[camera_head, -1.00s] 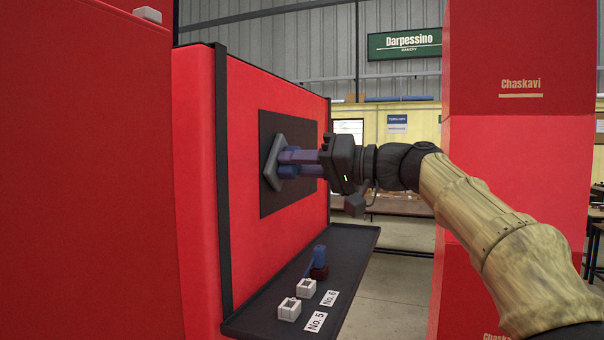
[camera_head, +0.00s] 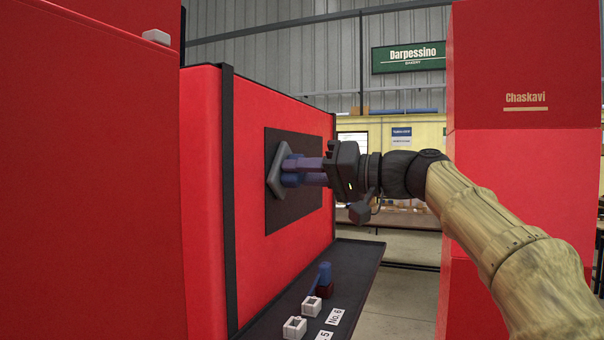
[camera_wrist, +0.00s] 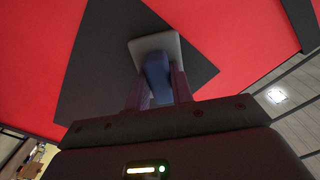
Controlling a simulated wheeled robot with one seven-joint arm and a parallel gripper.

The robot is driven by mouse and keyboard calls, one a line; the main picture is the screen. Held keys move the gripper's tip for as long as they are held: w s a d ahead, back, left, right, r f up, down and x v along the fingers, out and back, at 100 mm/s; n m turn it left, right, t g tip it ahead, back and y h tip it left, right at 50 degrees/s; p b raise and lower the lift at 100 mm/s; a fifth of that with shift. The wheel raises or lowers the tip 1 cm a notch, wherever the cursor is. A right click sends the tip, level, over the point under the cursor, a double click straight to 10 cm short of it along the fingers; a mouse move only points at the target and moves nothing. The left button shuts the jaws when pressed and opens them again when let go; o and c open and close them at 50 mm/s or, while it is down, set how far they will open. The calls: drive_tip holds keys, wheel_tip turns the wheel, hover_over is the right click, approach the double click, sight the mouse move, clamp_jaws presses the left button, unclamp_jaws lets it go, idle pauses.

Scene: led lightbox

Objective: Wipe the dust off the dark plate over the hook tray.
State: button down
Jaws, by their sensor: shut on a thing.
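The dark plate (camera_head: 306,205) is a black rectangle on the red upright panel; it also shows in the wrist view (camera_wrist: 95,75). My gripper (camera_head: 297,172) is shut on a grey wiping pad (camera_head: 274,178) by its blue handle (camera_wrist: 157,78). The pad's flat head (camera_wrist: 172,44) lies against or very close to the plate, near its left part in the head view; I cannot tell whether it touches. The hook tray (camera_head: 362,262) is a black shelf below the plate. I cannot make out dust on the plate. The pad and gripper hide part of the plate.
A tall red panel (camera_head: 85,190) stands close at the left. Another red column (camera_head: 520,110) stands behind my arm at the right.

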drive_tip(key=shift+w, duration=0.1)
drive_tip(key=shift+w+d+p, duration=0.3)
drive_tip(key=shift+w+p, duration=0.2)
drive_tip(key=shift+w, duration=0.3)
drive_tip(key=shift+w+d+p, duration=0.25)
drive_tip(key=shift+w+p, duration=0.2)
drive_tip(key=shift+w, duration=0.3)
drive_tip(key=shift+w+d+p, duration=0.35)
drive_tip(key=shift+w+p, duration=0.2)
drive_tip(key=shift+w, duration=0.3)
drive_tip(key=shift+w+d+p, duration=0.3)
drive_tip(key=shift+w+p, duration=0.25)
drive_tip(key=shift+w, duration=0.25)
drive_tip(key=shift+w+d+p, duration=0.25)
drive_tip(key=shift+w+p, duration=0.5)
drive_tip(key=shift+w, duration=0.05)
drive_tip(key=shift+w+d+p, duration=0.25)
drive_tip(key=shift+w+p, duration=0.45)
drive_tip(key=shift+w, duration=0.1)
